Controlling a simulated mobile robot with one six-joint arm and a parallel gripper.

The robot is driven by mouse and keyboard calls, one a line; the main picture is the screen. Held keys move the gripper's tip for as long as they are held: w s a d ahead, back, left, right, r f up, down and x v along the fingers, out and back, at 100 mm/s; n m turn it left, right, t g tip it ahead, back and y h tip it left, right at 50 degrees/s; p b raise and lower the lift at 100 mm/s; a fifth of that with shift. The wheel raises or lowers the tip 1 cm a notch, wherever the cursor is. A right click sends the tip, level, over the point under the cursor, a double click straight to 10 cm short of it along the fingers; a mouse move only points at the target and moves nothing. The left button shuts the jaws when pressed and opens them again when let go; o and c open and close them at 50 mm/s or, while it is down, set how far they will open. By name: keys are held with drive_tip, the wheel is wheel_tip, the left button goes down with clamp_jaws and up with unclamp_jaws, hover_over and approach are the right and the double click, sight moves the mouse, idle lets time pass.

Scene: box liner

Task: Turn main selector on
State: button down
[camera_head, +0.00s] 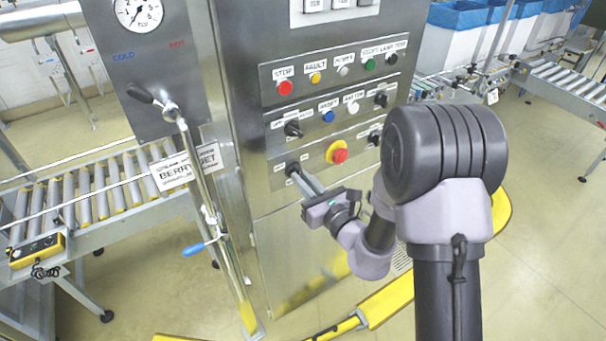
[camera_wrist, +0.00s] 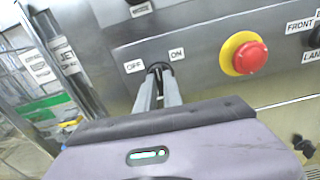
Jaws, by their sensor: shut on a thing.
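The main selector (camera_wrist: 158,68) is a black knob on the steel panel, between the OFF label (camera_wrist: 134,66) and the ON label (camera_wrist: 177,54) in the wrist view. In the head view the selector (camera_head: 292,169) is at the lower left of the panel. My gripper (camera_head: 297,175) reaches it from the front right. In the wrist view the fingers of my gripper (camera_wrist: 159,76) are closed around the knob. The fingers hide much of the knob, so I cannot tell which label it points to.
A red emergency button (camera_head: 340,155) on a yellow ring sits right of the selector. Another black selector (camera_head: 293,128) is just above. The floor in front is bounded by a yellow rail (camera_head: 390,300).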

drive_tip(key=shift+m+p, duration=2.75)
drive_tip(key=shift+m, duration=1.45)
drive_tip(key=shift+w, duration=0.1)
drive_tip(key=c, duration=1.5)
unclamp_jaws()
